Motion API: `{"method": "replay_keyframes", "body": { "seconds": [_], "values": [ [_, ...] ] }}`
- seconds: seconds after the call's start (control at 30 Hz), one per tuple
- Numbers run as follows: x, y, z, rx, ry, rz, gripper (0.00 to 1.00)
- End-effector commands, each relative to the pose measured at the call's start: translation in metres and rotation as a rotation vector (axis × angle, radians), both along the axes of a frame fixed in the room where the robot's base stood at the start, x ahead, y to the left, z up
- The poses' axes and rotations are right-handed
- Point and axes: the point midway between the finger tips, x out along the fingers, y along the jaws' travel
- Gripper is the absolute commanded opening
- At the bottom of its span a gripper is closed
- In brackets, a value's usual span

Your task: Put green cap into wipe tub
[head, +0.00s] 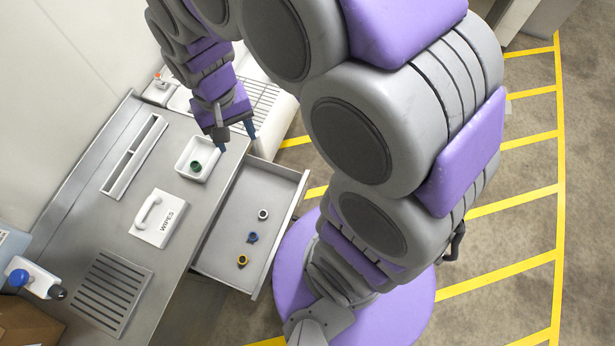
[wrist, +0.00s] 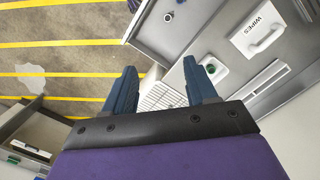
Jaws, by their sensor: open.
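The green cap (head: 195,166) lies inside the small white open tub (head: 183,168) on the counter. Both also show in the wrist view, the cap (wrist: 210,69) just right of my right-hand finger and the tub (wrist: 219,76) around it. The lid marked WIPES (head: 158,219), with a white handle, lies flat on the counter beside the tub. My gripper (head: 236,137) is open with nothing between its fingers (wrist: 158,66). It is up and to the right of the tub in the head view, apart from the cap.
An open drawer (head: 225,250) below the counter holds a white-and-dark ring, a blue piece and a yellow piece. A slotted holder (head: 134,157) and a vent grille (head: 111,290) are on the counter. A white ribbed unit (head: 262,98) stands behind the gripper.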

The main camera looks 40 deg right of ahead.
Motion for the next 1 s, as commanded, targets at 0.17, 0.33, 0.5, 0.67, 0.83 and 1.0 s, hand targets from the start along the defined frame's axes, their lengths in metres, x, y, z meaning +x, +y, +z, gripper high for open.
{"method": "replay_keyframes", "body": {
  "seconds": [0.17,0.33,0.5,0.67,0.83,1.0],
  "values": [
    [-0.062,-0.024,0.023,0.002,0.017,0.062,0.57],
    [-0.118,-0.040,0.033,0.006,0.036,0.117,0.57],
    [-0.161,-0.048,0.036,0.014,0.052,0.155,0.57],
    [-0.179,-0.051,0.035,0.020,0.059,0.172,0.57],
    [-0.181,-0.051,0.035,0.021,0.061,0.176,0.57],
    [-0.181,-0.051,0.034,0.021,0.061,0.175,0.57]
  ]
}}
